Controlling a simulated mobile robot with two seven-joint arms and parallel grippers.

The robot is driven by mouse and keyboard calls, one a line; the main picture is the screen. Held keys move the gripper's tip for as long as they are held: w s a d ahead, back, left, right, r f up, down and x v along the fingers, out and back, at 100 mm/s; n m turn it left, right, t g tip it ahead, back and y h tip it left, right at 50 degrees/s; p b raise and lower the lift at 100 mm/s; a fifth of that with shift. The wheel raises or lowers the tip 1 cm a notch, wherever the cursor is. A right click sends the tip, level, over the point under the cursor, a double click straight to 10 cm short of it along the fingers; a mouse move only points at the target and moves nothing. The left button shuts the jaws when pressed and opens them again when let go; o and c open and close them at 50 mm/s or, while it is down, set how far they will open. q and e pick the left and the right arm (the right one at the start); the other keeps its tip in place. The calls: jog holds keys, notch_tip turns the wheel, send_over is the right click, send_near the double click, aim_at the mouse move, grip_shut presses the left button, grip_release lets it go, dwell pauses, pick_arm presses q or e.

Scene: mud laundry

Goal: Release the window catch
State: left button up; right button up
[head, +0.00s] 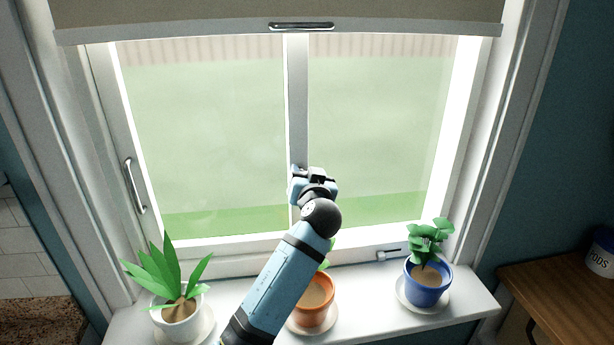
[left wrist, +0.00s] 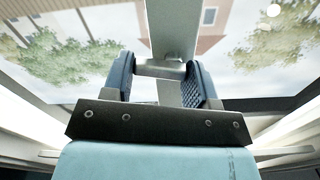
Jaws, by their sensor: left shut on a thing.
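The window catch, a small grey metal piece, sits on the white centre bar of the window and shows in the left wrist view (left wrist: 160,69) between my fingers. In the head view it is mostly hidden behind my left gripper (head: 303,178). My left gripper, with dark padded fingers on both sides of the catch in the left wrist view, is shut on it. The window (head: 287,110) has two panes split by the centre bar, and it looks closed. My right gripper is in neither view.
On the white sill (head: 355,325) stand a white pot (head: 180,325), an orange pot (head: 313,303) partly behind my arm, and a blue pot (head: 428,285), all with plants. A side handle (head: 133,186), a sill latch (head: 388,254) and a rolled blind (head: 190,15) frame the window.

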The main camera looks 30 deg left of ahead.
pick_arm(q)
jog(key=n+b, duration=0.1)
jog(key=b, duration=0.2)
jog(key=shift+f+n+b, duration=0.2)
jog(key=shift+n+b, duration=0.15)
jog(key=shift+n, duration=0.05)
jog(key=shift+r+n+b, duration=0.45)
jog(key=shift+n+b, duration=0.1)
jog(key=shift+n, duration=0.05)
jog(key=o, duration=0.9)
jog(key=shift+o, duration=0.2)
jog(key=shift+f, duration=0.1)
